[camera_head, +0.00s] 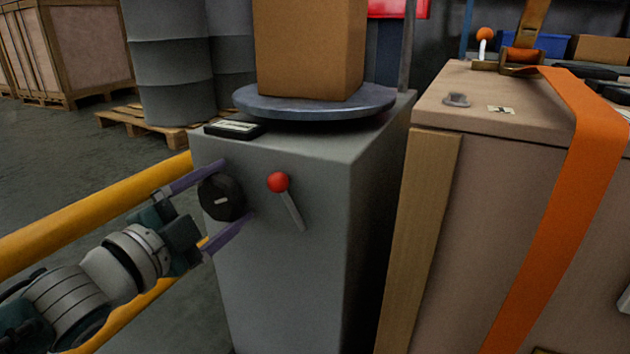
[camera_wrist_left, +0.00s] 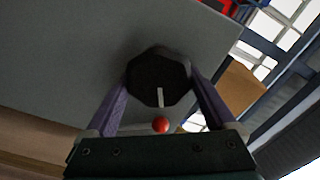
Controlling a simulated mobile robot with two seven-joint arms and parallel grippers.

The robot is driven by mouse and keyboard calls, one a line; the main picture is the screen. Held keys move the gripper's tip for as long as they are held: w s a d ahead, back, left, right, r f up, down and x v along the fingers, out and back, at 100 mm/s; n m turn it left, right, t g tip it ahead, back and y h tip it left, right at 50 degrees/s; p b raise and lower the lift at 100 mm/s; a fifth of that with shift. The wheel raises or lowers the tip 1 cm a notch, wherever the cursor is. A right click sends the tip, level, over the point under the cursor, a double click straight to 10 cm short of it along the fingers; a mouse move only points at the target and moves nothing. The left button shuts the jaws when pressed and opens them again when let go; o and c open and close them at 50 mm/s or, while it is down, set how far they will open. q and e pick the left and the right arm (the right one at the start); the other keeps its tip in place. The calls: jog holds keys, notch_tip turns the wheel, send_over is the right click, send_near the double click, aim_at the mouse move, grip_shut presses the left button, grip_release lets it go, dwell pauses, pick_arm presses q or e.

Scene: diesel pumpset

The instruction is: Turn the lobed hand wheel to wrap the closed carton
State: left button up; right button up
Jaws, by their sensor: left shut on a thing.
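The lobed hand wheel (camera_head: 221,197) is black with a white mark and sits on the front of a grey cabinet (camera_head: 300,255). In the left wrist view the wheel (camera_wrist_left: 158,77) lies between the two purple fingers. My left gripper (camera_head: 236,190) is shut on the wheel, one finger above it and one below. In the left wrist view my gripper (camera_wrist_left: 160,90) has its fingers at both sides of the wheel. The closed brown carton (camera_head: 310,48) stands on a round grey turntable (camera_head: 315,101) on top of the cabinet. My right gripper is not in view.
A lever with a red ball (camera_head: 278,182) sticks out right of the wheel, close to my lower finger. A yellow rail (camera_head: 95,215) runs beside my left arm. A wooden crate (camera_head: 500,190) with an orange strap (camera_head: 570,190) stands at the right. Grey drums (camera_head: 170,65) stand behind.

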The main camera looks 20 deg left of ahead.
pick_arm(q)
jog(key=shift+m, duration=0.4)
jog(key=o, duration=1.1)
jog(key=shift+s+a+p, duration=0.2)
jog(key=shift+s+p, duration=0.8)
jog(key=shift+s, duration=1.5)
jog(key=shift+s+a+p, duration=0.15)
jog(key=shift+s+p, duration=0.8)
jog(key=shift+s, duration=1.5)
